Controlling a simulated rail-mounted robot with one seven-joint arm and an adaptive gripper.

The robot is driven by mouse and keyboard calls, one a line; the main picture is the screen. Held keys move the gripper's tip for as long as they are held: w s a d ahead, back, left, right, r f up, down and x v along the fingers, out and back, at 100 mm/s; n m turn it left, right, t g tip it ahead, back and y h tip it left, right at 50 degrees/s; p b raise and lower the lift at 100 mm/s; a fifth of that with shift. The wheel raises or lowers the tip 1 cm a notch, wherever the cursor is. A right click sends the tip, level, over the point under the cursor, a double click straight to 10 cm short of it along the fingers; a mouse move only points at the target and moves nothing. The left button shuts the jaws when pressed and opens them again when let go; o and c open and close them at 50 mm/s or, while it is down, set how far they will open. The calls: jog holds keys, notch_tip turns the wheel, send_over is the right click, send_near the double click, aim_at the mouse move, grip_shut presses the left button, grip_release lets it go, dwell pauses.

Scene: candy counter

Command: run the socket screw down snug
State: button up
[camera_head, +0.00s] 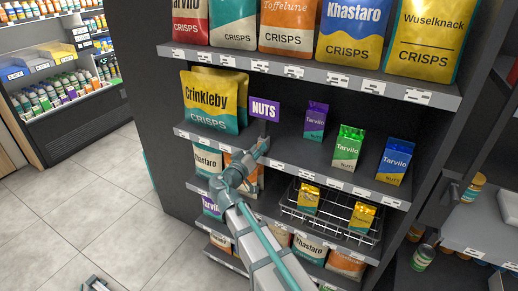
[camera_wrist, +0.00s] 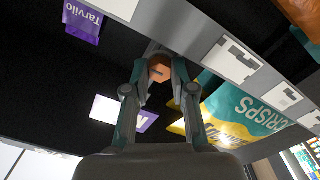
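In the wrist view, a small orange, roughly six-sided head (camera_wrist: 160,73) with a dark mark on its face sits at the underside of the grey shelf edge; it looks like the socket screw. The two fingers of my gripper (camera_wrist: 159,82) stand on either side of it, tips close to its sides. I cannot tell whether they touch it. In the head view my gripper (camera_head: 257,152) is at the front edge of the middle shelf, below the purple NUTS sign (camera_head: 264,109). The screw is hidden there.
The shelf edge (camera_head: 310,172) with white price tags runs close by my gripper. Crinkley crisps bags (camera_head: 213,101) stand to the left, and a purple Tarvilo packet (camera_head: 315,120) to the right. A wire basket (camera_head: 333,222) hangs lower right. Open floor (camera_head: 80,205) lies left.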

jog(key=m+b, duration=0.3)
jog(key=b, duration=0.6)
jog(key=m+b, duration=0.3)
jog(key=b, duration=0.5)
jog(key=shift+m+b, duration=0.35)
jog(key=shift+m, duration=0.05)
